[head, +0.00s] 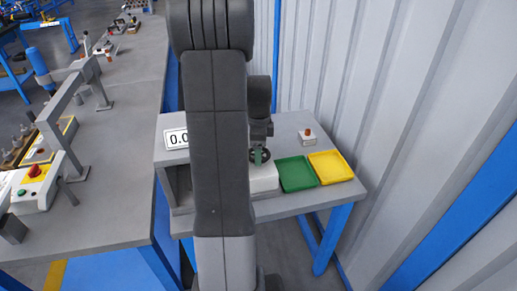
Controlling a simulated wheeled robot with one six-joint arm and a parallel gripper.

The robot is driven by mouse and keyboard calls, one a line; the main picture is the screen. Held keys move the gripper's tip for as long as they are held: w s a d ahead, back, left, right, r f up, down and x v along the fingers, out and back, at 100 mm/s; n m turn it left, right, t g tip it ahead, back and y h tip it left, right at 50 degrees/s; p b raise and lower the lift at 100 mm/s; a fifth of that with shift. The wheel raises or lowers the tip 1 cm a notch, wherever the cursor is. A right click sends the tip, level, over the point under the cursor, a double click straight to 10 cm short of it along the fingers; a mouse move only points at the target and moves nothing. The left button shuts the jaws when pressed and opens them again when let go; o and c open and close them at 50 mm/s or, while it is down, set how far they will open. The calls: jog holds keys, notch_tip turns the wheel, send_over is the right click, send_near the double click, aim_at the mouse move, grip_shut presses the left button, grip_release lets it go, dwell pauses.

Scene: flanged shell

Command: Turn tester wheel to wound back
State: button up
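The tester is a grey box with a white display (177,138) reading "0.0", its right end cut off by my arm. A small dark wheel (260,155) with a greenish centre shows just right of my arm, above a white block (264,181). My gripper (260,141) is at the end of the dark arm, directly above the wheel in the picture. Its fingers are too small and dark to tell whether they are open, shut or touching the wheel. My arm hides much of the tester.
A green tray (297,174) and a yellow tray (331,168) lie right of the white block. A small box with a red button (307,137) stands behind them. A corrugated wall (400,90) closes the right side. A long grey workbench (125,160) with equipment stands left.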

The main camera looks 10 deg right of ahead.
jog(key=o, duration=1)
notch_tip(320, 180, up, 14)
jog(key=shift+f, duration=0.1)
notch_tip(320, 180, down, 14)
dwell(0.8)
